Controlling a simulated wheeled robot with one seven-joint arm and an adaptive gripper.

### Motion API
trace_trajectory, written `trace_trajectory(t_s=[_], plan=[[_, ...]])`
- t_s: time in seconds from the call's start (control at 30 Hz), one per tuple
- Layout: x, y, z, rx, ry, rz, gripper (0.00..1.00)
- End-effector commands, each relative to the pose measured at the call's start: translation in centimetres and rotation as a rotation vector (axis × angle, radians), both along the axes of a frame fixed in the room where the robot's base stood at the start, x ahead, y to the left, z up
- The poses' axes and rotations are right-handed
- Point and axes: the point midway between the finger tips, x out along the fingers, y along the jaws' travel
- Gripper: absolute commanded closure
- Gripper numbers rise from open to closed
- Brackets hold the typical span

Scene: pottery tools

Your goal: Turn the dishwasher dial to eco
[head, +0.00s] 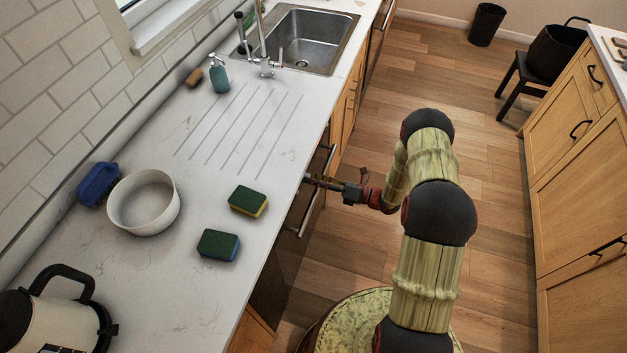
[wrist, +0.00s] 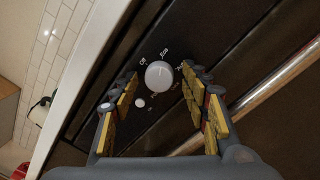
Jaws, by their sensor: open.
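The dishwasher (head: 273,272) has a dark front below the counter edge in the head view. In the wrist view its dark panel carries a round white dial (wrist: 159,76) with printed labels around it. "Off" and "Eco" are readable above the dial; the others are too small or partly hidden. I cannot tell which label the dial points to. My gripper (head: 312,181) is at the dishwasher front in the head view. In the wrist view its fingers are open, one on each side of the dial. Contact with the dial cannot be made out.
A small white button (wrist: 140,103) sits beside the dial. A metal handle bar (wrist: 262,92) crosses the dishwasher front to the right. The counter above holds a white bowl (head: 143,205), a green sponge (head: 248,199) and another sponge (head: 218,243).

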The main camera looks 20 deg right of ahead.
Motion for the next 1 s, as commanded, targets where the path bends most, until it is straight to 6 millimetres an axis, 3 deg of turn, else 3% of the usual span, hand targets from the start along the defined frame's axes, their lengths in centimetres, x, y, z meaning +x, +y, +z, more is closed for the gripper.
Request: trace_trajectory(t_s=[0.37,0.8,1.0], plan=[[-0.4,-0.5,-0.1,0.001,0.001,0.000,0.53],[-4.8,-7.3,-0.6,0.001,0.000,-0.004,0.53],[-6.2,-9.4,-0.7,0.000,0.000,-0.001,0.53]])
